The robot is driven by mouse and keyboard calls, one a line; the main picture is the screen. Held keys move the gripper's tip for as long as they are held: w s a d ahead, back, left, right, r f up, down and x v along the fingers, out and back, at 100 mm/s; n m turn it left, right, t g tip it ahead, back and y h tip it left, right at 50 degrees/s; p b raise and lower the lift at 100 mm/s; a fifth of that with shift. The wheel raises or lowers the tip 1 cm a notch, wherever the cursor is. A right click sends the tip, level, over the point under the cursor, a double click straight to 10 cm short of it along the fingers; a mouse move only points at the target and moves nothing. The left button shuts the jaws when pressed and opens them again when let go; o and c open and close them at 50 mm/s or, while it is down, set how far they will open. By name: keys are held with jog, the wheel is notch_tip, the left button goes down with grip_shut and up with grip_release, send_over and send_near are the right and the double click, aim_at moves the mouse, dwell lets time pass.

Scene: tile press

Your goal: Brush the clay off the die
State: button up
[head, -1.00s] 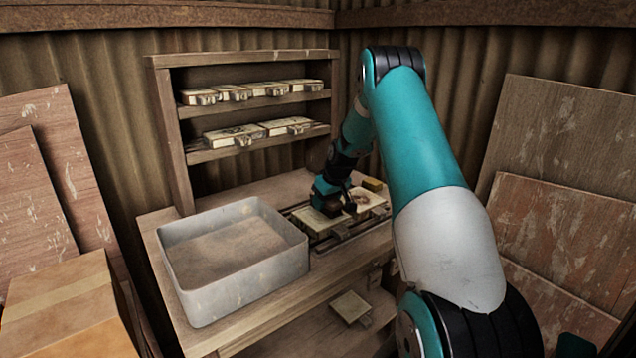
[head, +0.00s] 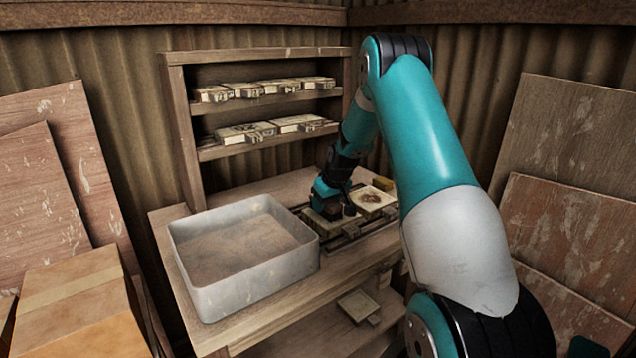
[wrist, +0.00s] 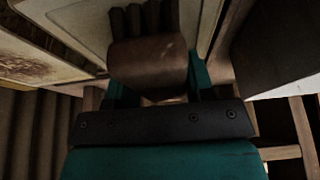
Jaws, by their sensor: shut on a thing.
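The die lies open on the bench as two pale framed plates. The right plate (head: 374,199) has a brown patch on its face. The left plate (head: 314,217) is partly hidden by my gripper. In the wrist view, one pale plate face (wrist: 72,18) and a brown-stained plate (wrist: 28,66) show. My gripper (head: 333,205) is low over the left plate and shut on a brush. The brush (wrist: 148,66) has a brown body and dark tufts that reach over the pale plate. I cannot tell whether the tufts touch it.
A grey metal tray (head: 247,290) stands to the left on the bench (head: 285,318). A small yellow block (head: 383,183) sits behind the right plate. A wooden shelf (head: 262,102) at the back holds several similar dies. Another plate (head: 357,305) lies on the lower shelf. Boards lean at both sides.

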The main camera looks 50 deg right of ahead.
aim_at(314, 214)
jog(key=a, duration=0.3)
jog(key=shift+w+a, duration=0.1)
jog(key=shift+w, duration=0.15)
notch_tip(314, 214, up, 8)
jog(key=p, duration=0.5)
jog(key=shift+r, duration=0.15)
